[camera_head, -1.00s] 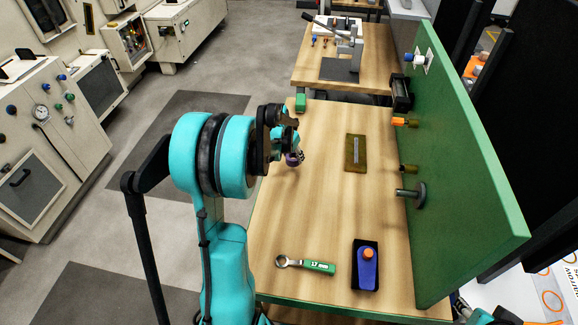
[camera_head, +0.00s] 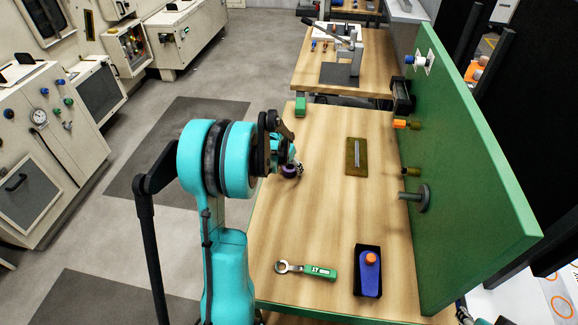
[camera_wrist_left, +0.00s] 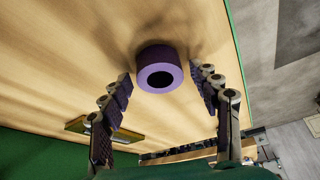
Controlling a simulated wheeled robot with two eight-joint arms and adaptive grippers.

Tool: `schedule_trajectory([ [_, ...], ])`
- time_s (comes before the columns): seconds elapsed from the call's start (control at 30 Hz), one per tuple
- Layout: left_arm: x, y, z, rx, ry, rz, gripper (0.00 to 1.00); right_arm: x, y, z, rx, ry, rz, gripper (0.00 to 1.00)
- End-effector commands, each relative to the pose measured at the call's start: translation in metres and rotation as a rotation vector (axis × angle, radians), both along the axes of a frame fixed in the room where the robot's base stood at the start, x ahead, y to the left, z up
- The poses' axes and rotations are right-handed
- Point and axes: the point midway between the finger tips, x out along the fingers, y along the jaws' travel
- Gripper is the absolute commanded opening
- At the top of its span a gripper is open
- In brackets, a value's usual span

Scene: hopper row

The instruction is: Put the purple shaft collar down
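The purple shaft collar (camera_wrist_left: 148,64) is a short ring with a dark bore. It appears to rest on the wooden workbench (camera_head: 315,225), near its left edge in the head view. The collar also shows in the head view (camera_head: 289,171), partly hidden by my gripper. My left gripper (camera_wrist_left: 161,72) is open, with a finger on each side of the collar and a small gap showing on both sides. In the head view my left gripper (camera_head: 292,168) is low over the bench. My right gripper is not in view.
A brown pad with a grey strip (camera_head: 357,156) lies right of the collar. A green-handled wrench (camera_head: 306,270) and a black tray (camera_head: 368,291) holding a blue item are at the near end. A green panel (camera_head: 462,190) with pegs borders the right side. The bench middle is clear.

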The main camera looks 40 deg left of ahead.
Motion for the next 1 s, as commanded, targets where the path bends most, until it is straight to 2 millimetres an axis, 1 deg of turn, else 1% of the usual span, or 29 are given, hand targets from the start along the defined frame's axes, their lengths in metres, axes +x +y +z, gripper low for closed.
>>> schedule_trajectory([
  [0.23,0.000,0.000,0.001,0.000,0.000,0.000,0.63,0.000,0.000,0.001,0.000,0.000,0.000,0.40],
  [0.37,-0.003,0.000,0.011,0.000,0.000,0.001,0.63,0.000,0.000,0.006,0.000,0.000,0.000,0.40],
  [0.47,-0.010,-0.001,0.028,0.000,0.000,0.002,0.63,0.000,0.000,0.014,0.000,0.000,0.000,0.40],
  [0.7,-0.030,-0.003,0.078,0.001,0.000,0.000,0.63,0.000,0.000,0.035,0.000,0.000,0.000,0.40],
  [0.8,-0.037,-0.004,0.095,0.001,0.000,0.001,0.63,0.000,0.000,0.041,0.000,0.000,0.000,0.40],
  [0.9,-0.042,-0.004,0.106,0.001,0.000,0.001,0.63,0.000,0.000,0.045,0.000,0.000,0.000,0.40],
  [1.0,-0.045,-0.006,0.113,0.000,0.000,0.000,0.63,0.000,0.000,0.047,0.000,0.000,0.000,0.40],
])
